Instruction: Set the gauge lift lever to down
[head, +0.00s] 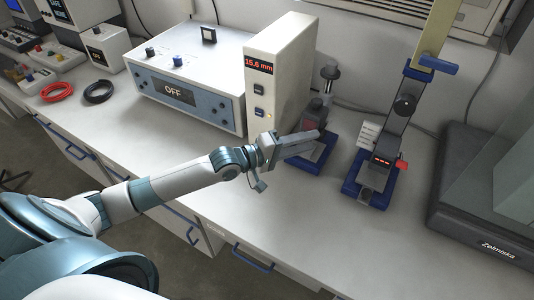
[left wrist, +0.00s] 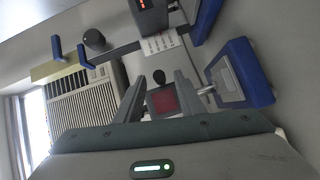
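A small gauge with a blue base (head: 325,152) stands right of the tall white box, partly hidden by my left gripper (head: 306,141). A post with a dark round knob (head: 330,72) rises at its back. In the left wrist view, the gauge's dark red block (left wrist: 164,101) shows between the two fingers of my left gripper (left wrist: 158,95), which are apart. I cannot tell which part is the lift lever, or whether the fingers touch anything. My right gripper is out of view.
The tall white box (head: 277,75) reads 15.6 mm. A second blue-based instrument (head: 375,180) with a red tab stands close on the right. A Zelmiska-labelled device (head: 480,235) fills the far right. An OFF-display unit (head: 185,88) stands left. The front bench is clear.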

